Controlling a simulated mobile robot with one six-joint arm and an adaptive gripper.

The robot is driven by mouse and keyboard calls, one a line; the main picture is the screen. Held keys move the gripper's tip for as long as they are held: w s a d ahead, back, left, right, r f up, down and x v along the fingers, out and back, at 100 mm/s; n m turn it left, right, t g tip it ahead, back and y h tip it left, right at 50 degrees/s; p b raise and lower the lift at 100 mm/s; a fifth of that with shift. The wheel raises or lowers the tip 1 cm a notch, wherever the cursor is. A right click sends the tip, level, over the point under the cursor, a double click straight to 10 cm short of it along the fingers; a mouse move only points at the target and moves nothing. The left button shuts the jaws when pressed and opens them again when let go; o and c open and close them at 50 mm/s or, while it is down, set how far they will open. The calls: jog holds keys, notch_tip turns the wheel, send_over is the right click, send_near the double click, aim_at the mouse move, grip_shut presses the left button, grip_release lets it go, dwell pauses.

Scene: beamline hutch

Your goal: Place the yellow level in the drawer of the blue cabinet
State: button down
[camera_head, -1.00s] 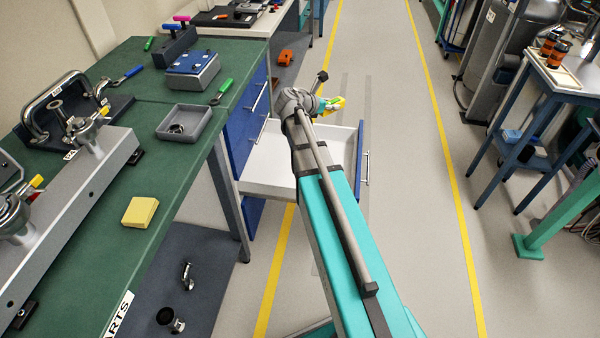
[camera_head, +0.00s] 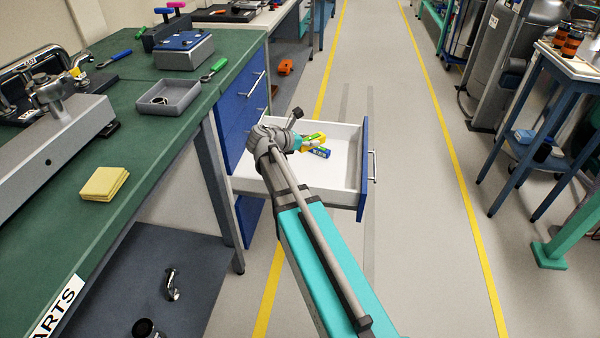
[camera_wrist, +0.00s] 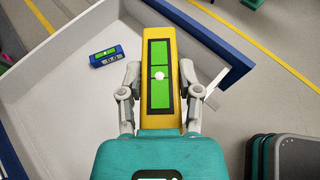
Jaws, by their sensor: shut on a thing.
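The yellow level (camera_wrist: 159,27), with green panels on its face, is between the fingers of my gripper (camera_wrist: 160,92) in the wrist view. My gripper is shut on it. In the head view the level (camera_head: 316,136) shows as a small yellow piece past my wrist, over the open drawer. The white drawer (camera_head: 341,175) of the blue cabinet (camera_head: 238,120) is pulled out, with a blue front. The level appears above the drawer; its height over the floor is hard to tell. My gripper is mostly hidden behind my wrist in the head view.
A small blue object with a green window (camera_wrist: 105,55) lies in the drawer; it also shows in the head view (camera_head: 319,153). The green bench (camera_head: 150,122) holds a grey tray (camera_head: 169,98) and a yellow pad (camera_head: 104,183). The aisle right of the drawer is clear.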

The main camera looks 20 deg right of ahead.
jog(key=s+a+f+b, duration=0.1)
jog(key=a+f+b, duration=0.2)
jog(key=f+b, duration=0.2)
jog(key=shift+f, duration=0.75)
jog(key=shift+a, duration=0.1)
jog(key=b, duration=0.9)
send_over(304, 173)
jog(key=f, duration=0.9)
jog(key=shift+s+a, duration=0.15)
jog(key=shift+s, duration=0.25)
jog(key=shift+f, duration=0.1)
jog(key=shift+w+d+f+b, duration=0.2)
jog(key=shift+w+f+b, duration=0.2)
jog(key=shift+b, duration=0.35)
notch_tip(304, 173, down, 3)
jog(key=b, duration=0.3)
jog(key=shift+s+f+b, duration=0.1)
jog(key=shift+f+b, duration=0.4)
jog(key=shift+f, duration=0.05)
